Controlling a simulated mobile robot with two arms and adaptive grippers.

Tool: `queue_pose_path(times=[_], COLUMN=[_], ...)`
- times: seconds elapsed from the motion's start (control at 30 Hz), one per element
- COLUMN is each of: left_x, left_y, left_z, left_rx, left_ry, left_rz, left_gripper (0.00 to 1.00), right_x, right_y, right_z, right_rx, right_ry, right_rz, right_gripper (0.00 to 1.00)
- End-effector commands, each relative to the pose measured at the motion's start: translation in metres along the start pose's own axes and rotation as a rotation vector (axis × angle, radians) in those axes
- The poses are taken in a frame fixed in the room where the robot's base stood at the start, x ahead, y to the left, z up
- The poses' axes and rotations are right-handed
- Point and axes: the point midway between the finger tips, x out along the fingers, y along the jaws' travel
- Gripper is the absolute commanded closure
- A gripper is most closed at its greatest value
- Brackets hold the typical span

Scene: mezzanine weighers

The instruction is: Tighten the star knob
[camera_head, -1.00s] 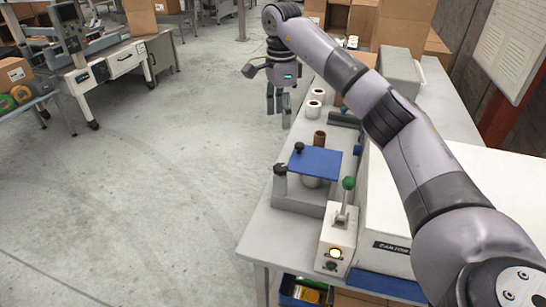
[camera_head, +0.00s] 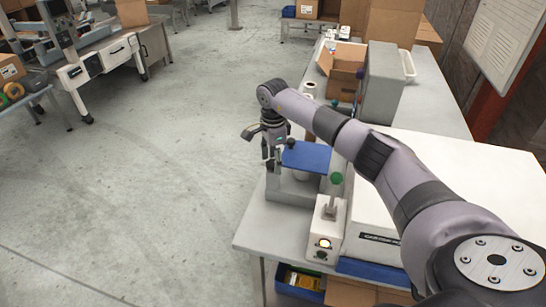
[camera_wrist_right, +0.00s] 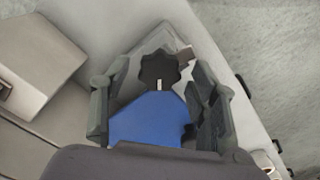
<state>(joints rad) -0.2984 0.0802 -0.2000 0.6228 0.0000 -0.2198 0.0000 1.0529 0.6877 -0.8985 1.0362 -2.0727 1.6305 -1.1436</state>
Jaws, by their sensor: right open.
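The black star knob (camera_wrist_right: 159,69), with a white mark on its rim, shows between my right gripper's fingers in the right wrist view. A blue plate (camera_wrist_right: 152,122) lies beside it. My right gripper (camera_wrist_right: 160,84) is open, one finger on each side of the knob, not closed on it. In the head view the right gripper (camera_head: 270,163) points down at the left end of the grey fixture (camera_head: 292,190), beside the blue plate (camera_head: 306,156). There the gripper hides the star knob. A smaller black knob (camera_head: 290,143) stands by the plate's back edge. My left gripper is not in view.
A large white casing (camera_head: 450,170) fills the table's right. Open floor (camera_head: 140,200) lies left of the table.

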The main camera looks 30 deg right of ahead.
Motion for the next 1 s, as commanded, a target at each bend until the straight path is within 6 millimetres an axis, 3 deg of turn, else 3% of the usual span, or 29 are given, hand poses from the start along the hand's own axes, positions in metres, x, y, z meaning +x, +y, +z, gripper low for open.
queue_pose_path(times=[0.27, 1.0], left_x=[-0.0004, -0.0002], left_y=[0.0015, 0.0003], left_z=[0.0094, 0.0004], left_rx=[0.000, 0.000], left_ry=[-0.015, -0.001], left_rz=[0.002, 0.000], left_gripper=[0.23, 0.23], right_x=[0.0014, 0.0008], right_y=[-0.0001, -0.0002], right_z=[0.0004, 0.0003], right_rx=[0.000, 0.000], right_ry=[-0.001, -0.001], right_rz=[-0.001, -0.001], right_gripper=[0.45, 0.93])
